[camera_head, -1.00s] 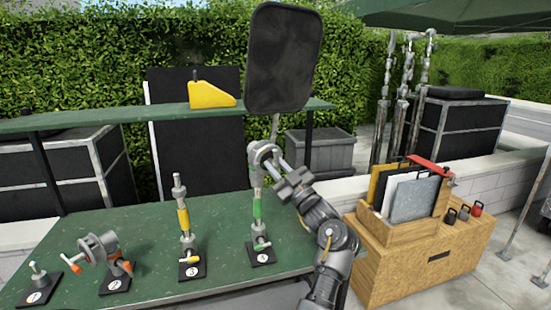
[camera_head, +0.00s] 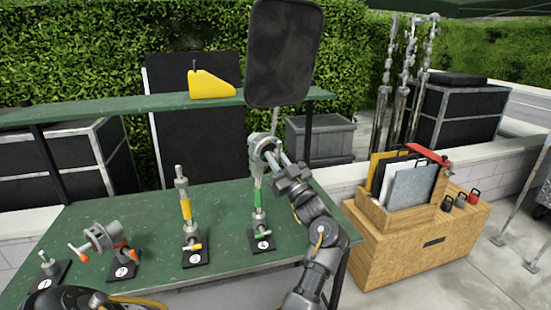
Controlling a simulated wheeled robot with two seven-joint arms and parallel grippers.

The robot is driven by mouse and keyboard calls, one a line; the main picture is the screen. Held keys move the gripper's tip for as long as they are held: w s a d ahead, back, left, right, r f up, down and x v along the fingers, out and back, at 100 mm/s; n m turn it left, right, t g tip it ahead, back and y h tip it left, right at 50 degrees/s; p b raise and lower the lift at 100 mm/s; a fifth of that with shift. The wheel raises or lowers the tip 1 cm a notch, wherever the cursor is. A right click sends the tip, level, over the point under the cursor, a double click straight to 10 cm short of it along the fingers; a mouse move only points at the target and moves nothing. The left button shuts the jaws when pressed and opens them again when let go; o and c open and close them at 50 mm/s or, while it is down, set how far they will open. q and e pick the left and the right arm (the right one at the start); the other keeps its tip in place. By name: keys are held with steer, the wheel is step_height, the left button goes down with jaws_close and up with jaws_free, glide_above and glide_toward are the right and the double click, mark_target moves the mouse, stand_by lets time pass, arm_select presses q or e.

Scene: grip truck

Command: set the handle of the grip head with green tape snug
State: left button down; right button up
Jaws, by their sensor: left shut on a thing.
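The stand with green tape (camera_head: 258,201) is upright on a black base plate at the right of the green table. Its round grey grip head (camera_head: 262,148) is on top, and the stem of a big black flag (camera_head: 284,55) rises from it. My left gripper (camera_head: 271,158) is at the right side of this head, its fingers shut on the handle there. The fingers mostly hide the handle, and I cannot see how tight it is. My right gripper is out of view.
A yellow-taped stand (camera_head: 186,209) and an orange-taped grip head (camera_head: 104,238) are to the left on the table. A yellow wedge (camera_head: 211,84) sits on the shelf (camera_head: 120,109). A wooden crate (camera_head: 412,257) is at the right. A dark link of my arm shows at bottom left.

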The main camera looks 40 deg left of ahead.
arm_select(q)
steer(key=c, duration=1.3)
jaws_free()
